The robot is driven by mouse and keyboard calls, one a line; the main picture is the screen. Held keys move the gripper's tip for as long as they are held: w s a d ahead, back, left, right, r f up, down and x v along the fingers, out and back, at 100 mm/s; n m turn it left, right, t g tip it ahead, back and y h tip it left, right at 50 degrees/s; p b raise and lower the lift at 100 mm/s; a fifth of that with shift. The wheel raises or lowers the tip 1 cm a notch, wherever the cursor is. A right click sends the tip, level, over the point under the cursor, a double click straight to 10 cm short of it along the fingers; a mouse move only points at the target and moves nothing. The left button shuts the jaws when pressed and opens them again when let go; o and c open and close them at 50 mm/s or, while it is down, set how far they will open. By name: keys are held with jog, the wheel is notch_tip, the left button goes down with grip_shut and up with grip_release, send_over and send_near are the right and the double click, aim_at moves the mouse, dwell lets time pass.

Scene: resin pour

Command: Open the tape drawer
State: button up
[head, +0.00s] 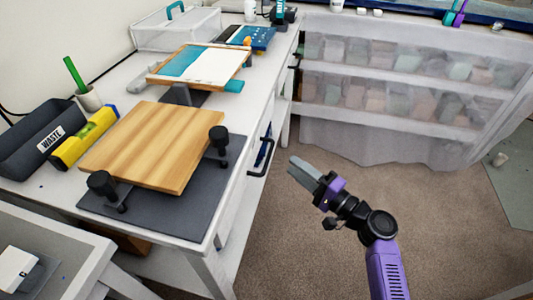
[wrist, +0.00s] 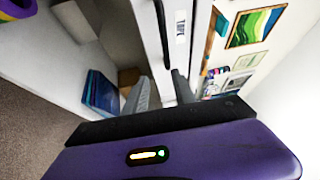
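A black bar handle (head: 262,158) sits on the right side of the white workbench, on what looks like a drawer front. In the wrist view the dark handle (wrist: 161,34) runs along a white front with a small printed label (wrist: 180,27). The label is too small to read. My gripper (head: 292,162) is in the air to the right of the handle, apart from it in the head view. In the wrist view my gripper (wrist: 160,80) shows two grey fingers spread apart with nothing held. The drawer appears shut.
A curtained shelf (head: 385,90) stands behind. A blue item (wrist: 100,92) is below the bench. Carpet (head: 285,250) beside it is clear.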

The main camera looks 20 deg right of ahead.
aim_at(268, 156)
jog(key=w+a+y, duration=0.1)
jog(key=a, duration=0.1)
jog(key=w+a+r, duration=0.1)
jog(key=w+a, duration=0.1)
jog(key=w+a+r+y, duration=0.1)
jog(key=w+a, duration=0.1)
jog(key=shift+a+r+n+y, duration=0.2)
jog(key=shift+a+n+y, duration=0.1)
jog(key=shift+a, duration=0.1)
grip_shut()
dwell(1.4)
